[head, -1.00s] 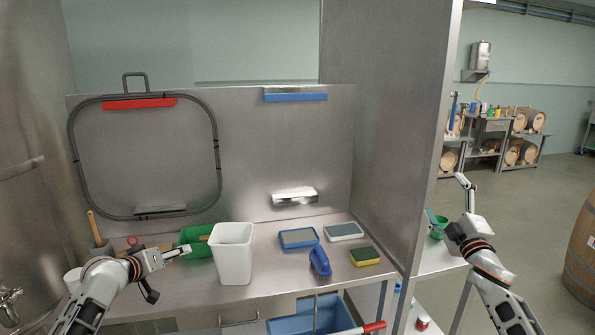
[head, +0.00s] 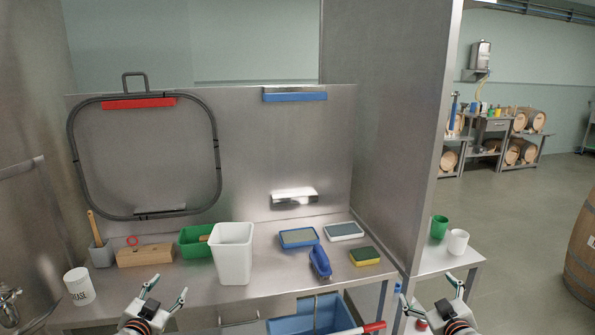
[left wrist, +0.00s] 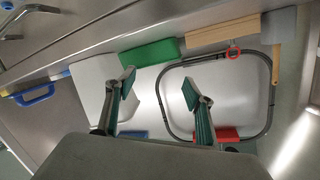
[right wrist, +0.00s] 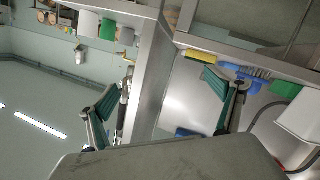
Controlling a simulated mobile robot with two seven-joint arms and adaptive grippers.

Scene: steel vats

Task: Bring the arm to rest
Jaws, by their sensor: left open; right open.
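My left gripper (head: 162,294) is open and empty, low in front of the steel bench's front edge, below the wooden block (head: 145,256). Its two spread fingers also show in the left wrist view (left wrist: 160,95) with nothing between them. My right gripper (head: 449,293) is open and empty, low in front of the side table at the right. Its fingers stand apart in the right wrist view (right wrist: 170,100). Both forearms are mostly out of the head view.
The steel bench (head: 190,290) holds a white bin (head: 232,254), a green tray (head: 195,243), a blue brush (head: 320,262), a yellow sponge (head: 364,257) and a white mug (head: 79,287). A steel partition (head: 395,130) divides it from a side table (head: 440,262) with green (head: 439,228) and white (head: 457,242) cups.

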